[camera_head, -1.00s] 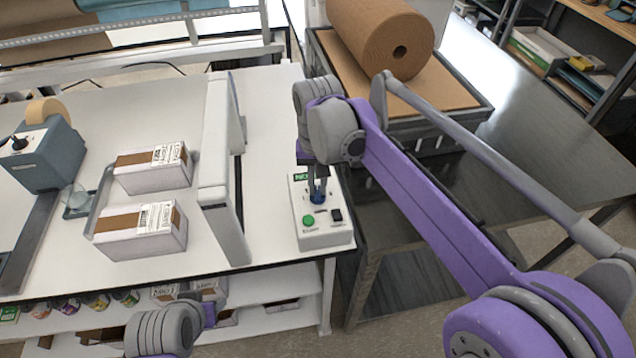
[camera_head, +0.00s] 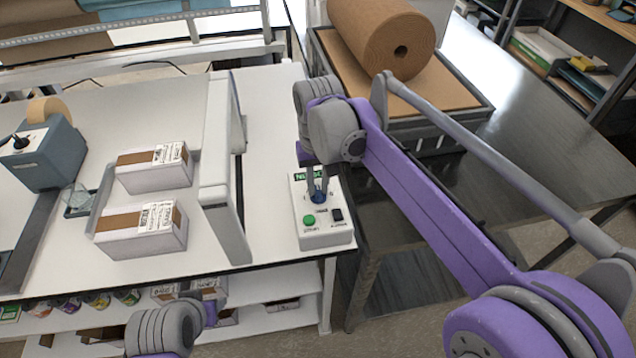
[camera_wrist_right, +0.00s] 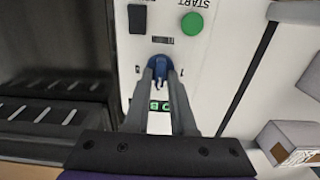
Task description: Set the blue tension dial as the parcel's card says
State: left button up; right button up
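The blue tension dial (camera_head: 319,197) sits on a white control box (camera_head: 325,237) at the bench's right end. It also shows in the right wrist view (camera_wrist_right: 160,68). My right gripper (camera_head: 318,188) reaches down over the box, its two fingertips on either side of the dial. I cannot tell whether they press on it. Some dial markings are hidden by the fingers. Two white parcels with brown bands, an upper one (camera_head: 150,178) and a lower one (camera_head: 140,243), lie on the bench with printed labels too small to read. My left gripper is not visible; only part of that arm shows.
The box has a green start button (camera_head: 308,219), a black switch (camera_head: 336,214) and a green panel with lettering. A tall white frame (camera_head: 216,190) stands between parcels and box. A brown paper roll (camera_head: 380,40) lies behind. A grey tape machine (camera_head: 45,155) stands left.

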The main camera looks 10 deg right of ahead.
aim_at(318, 189)
jog(key=shift+o, duration=1.3)
jog(key=shift+r, duration=0.1)
notch_tip(318, 189, up, 11)
jog(key=shift+f+p, duration=0.2)
jog(key=shift+p, duration=0.2)
